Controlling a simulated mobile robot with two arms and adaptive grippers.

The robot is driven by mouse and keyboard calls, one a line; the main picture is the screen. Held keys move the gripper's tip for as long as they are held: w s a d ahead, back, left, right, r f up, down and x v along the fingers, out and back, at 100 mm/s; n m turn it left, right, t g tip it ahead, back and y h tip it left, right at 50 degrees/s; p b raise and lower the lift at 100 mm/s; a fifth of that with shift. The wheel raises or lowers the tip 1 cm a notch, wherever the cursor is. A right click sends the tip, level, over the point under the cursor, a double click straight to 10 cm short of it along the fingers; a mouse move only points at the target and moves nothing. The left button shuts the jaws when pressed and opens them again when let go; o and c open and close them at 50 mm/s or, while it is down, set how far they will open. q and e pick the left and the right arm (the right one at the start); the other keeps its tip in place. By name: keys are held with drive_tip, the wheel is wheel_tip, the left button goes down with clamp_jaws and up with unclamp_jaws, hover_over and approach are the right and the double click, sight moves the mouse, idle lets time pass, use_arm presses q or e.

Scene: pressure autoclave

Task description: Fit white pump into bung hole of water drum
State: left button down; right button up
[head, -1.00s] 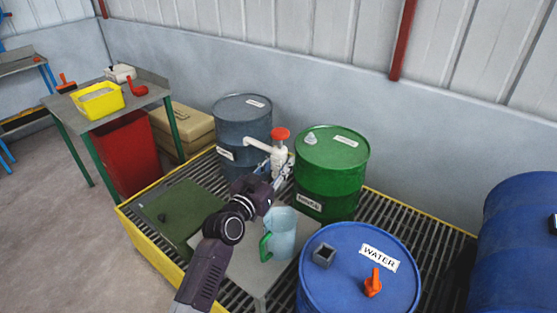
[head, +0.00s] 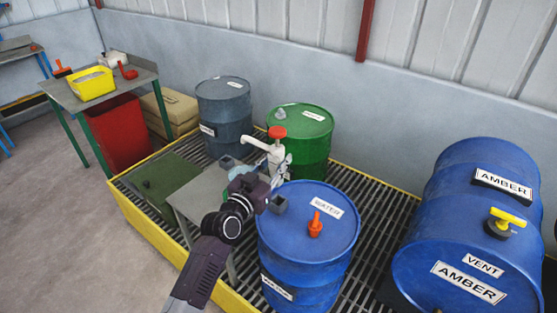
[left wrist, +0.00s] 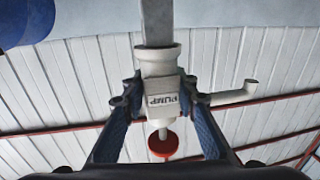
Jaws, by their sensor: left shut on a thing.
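My left gripper (head: 270,178) is shut on the white pump (head: 277,156), with its red knob on top and its spout to the left. The left wrist view shows the pump (left wrist: 160,65) between both fingers, its label upside down and a square grey stem running from it. The blue water drum (head: 300,265) stands upright just right of the gripper. A square grey collar (head: 279,204), apparently the bung hole, is at the left of its lid. In the head view the pump is held above and behind the collar, apart from it. The stem's lower end is hidden.
An orange fitting (head: 315,226) stands up from the water drum's lid. A green drum (head: 303,140) and a grey drum (head: 222,110) stand behind. A large blue AMBER drum (head: 470,220) lies at right. A low grey table (head: 190,200) is beside the arm.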

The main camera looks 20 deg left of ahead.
use_arm(q)
drive_tip(key=shift+r, duration=0.15)
drive_tip(key=shift+s+d+f+b, duration=0.1)
drive_tip(key=shift+f+b, duration=0.4)
drive_tip(key=shift+f, duration=0.2)
drive_tip(key=shift+f+b, duration=0.65)
drive_tip(key=shift+f, duration=0.15)
drive_tip(key=shift+f+b, duration=1.2)
drive_tip(key=shift+f, duration=0.25)
drive_tip(key=shift+p, duration=0.45)
drive_tip(key=shift+f+b, duration=2.05)
drive_tip(key=shift+f, duration=0.45)
